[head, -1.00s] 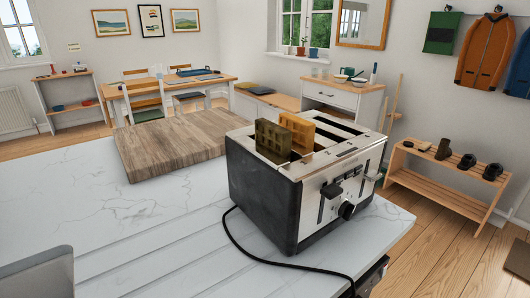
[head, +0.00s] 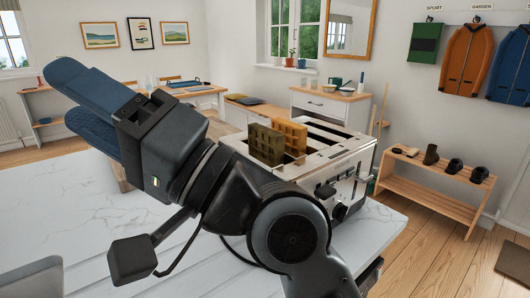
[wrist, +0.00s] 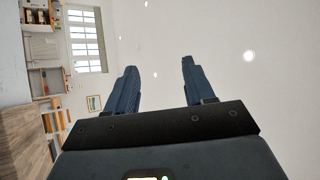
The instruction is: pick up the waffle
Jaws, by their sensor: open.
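Two waffles stand upright, partly sticking out of the slots of a toaster (head: 345,158). The nearer one is a dark, greenish-brown waffle (head: 266,145); behind it is a golden-brown waffle (head: 291,136). Their lower parts are hidden in the slots. My gripper (head: 62,96) is raised at the left in the head view, open and empty, its blue fingers pointing up-left, away from the toaster. My arm hides the toaster's front left side. The wrist view shows both fingers apart (wrist: 158,68) against wall and ceiling, with no waffle in view.
The toaster stands near the right edge of a white marble counter (head: 60,195). A wooden board behind my arm is mostly hidden. A shoe rack (head: 435,185) stands on the floor at right; a dining table and a white cabinet (head: 325,108) are farther back.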

